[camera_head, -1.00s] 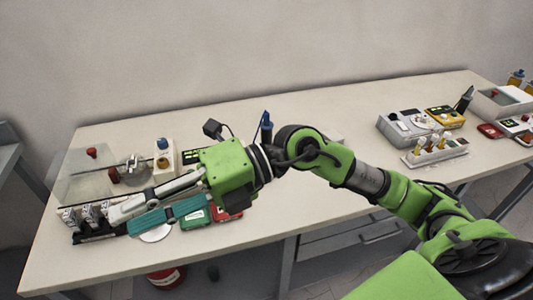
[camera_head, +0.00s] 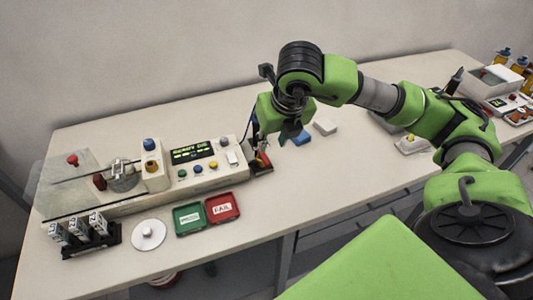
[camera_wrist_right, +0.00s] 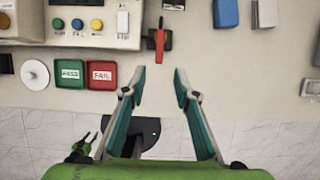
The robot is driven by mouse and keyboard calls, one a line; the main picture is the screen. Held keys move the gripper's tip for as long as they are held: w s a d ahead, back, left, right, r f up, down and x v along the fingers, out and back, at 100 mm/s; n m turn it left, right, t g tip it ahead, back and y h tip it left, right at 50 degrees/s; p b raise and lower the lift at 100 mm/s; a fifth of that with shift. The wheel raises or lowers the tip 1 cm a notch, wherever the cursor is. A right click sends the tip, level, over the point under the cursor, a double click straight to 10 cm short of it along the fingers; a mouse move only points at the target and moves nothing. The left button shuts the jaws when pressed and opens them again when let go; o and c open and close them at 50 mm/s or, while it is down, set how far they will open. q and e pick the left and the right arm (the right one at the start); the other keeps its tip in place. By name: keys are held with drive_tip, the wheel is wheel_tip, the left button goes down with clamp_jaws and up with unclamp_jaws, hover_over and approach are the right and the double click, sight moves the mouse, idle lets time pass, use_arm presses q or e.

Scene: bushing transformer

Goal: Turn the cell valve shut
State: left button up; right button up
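A small red lever on a black body (camera_wrist_right: 160,40) stands on the table at the right end of the tester box. It shows partly behind my gripper in the head view (camera_head: 262,161). It may be the cell valve; no label confirms this. My right gripper (camera_wrist_right: 161,77) points down at it, with its two teal fingers open and empty. The lever lies just ahead of the gap between the fingertips, apart from them. The same gripper (camera_head: 272,143) shows in the head view, partly hidden by its own wrist. My left gripper is not in view.
The tester box (camera_head: 215,172) has a lit display and buttons, with a clear cover (camera_head: 60,190) to its left. Green (camera_head: 188,219) and red (camera_head: 222,208) trays and a white disc (camera_head: 148,235) lie in front. A blue block (camera_head: 301,138) lies to the right.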

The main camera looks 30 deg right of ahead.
sight(266, 159)
drive_tip(key=p+x, duration=0.2)
drive_tip(key=x, duration=0.8)
drive_tip(key=shift+f, duration=0.1)
clamp_jaws()
